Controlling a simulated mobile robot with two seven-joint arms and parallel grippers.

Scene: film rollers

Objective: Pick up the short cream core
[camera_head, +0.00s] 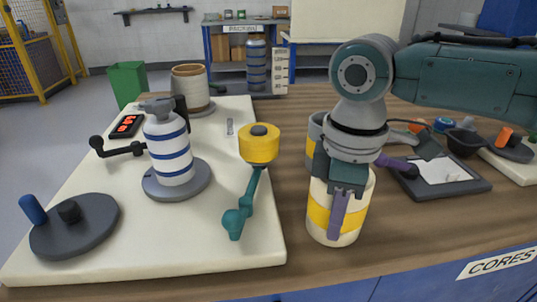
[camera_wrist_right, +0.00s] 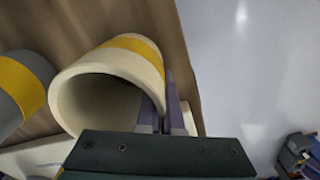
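The short cream core (camera_head: 325,222), an upright tube with a yellow band, stands on the wooden bench at centre right. In the right wrist view the cream core (camera_wrist_right: 75,85) shows its open mouth and thick rim. My right gripper (camera_head: 341,212) is above it, pointing down, with purple fingers astride the tube wall. In the wrist view the fingers (camera_wrist_right: 164,113) sit close together, one inside the tube and one outside, closed on the wall. The gripper hides part of the rim in the head view. My left gripper is not in view.
A grey core with a yellow band (camera_head: 313,128) stands just behind; it also shows in the wrist view (camera_wrist_right: 18,85). Left is a cream machine plate (camera_head: 110,232) with a blue-striped roll (camera_head: 168,150) and yellow roller (camera_head: 259,148). A dark tray (camera_head: 465,187) lies right. A CORES label marks the bench front.

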